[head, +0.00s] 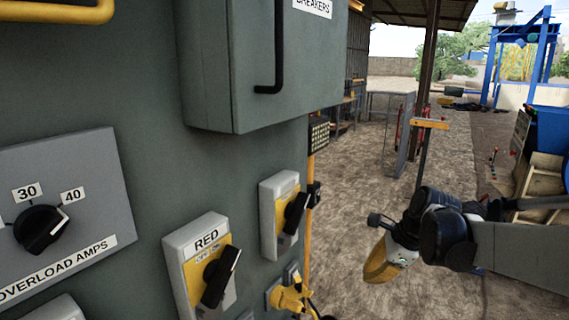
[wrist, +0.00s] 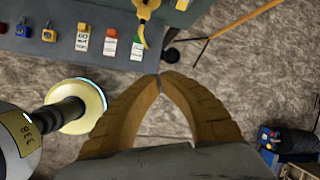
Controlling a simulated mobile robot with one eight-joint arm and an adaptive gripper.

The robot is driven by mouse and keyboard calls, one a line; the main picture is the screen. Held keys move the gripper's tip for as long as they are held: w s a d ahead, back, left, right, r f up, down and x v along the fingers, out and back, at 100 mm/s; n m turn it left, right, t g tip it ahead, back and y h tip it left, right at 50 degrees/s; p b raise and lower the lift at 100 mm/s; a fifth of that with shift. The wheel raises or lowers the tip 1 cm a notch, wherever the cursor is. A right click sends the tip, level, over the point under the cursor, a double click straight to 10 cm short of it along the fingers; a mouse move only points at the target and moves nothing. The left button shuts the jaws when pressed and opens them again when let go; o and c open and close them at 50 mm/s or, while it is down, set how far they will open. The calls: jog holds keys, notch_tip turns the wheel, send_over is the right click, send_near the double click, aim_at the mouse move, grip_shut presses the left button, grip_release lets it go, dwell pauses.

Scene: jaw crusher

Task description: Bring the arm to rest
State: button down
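My gripper (head: 376,270) hangs in open air to the right of the grey cabinet (head: 150,150) in the head view, apart from it. My arm reaches in from the right edge. In the wrist view my gripper (wrist: 160,77) has its two tan fingers curved together, tips meeting. Nothing shows between them. Dry ground lies beyond the fingers.
The cabinet carries a breakers box (head: 265,70), an overload amps dial (head: 40,228) and a switch marked RED (head: 203,265). In the wrist view, a grey board (wrist: 60,62) with padlocks and tags is at upper left. A thin stand (wrist: 215,38) is nearby.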

jog(key=s+a+f+n+t+h+b, duration=0.1)
jog(key=s+a+n+t+h+b, duration=0.1)
jog(key=s+n, duration=1.8)
jog(key=shift+s+f+t+h+b, duration=0.25)
jog(key=shift+s+t+h+b, duration=0.5)
jog(key=shift+s, duration=0.3)
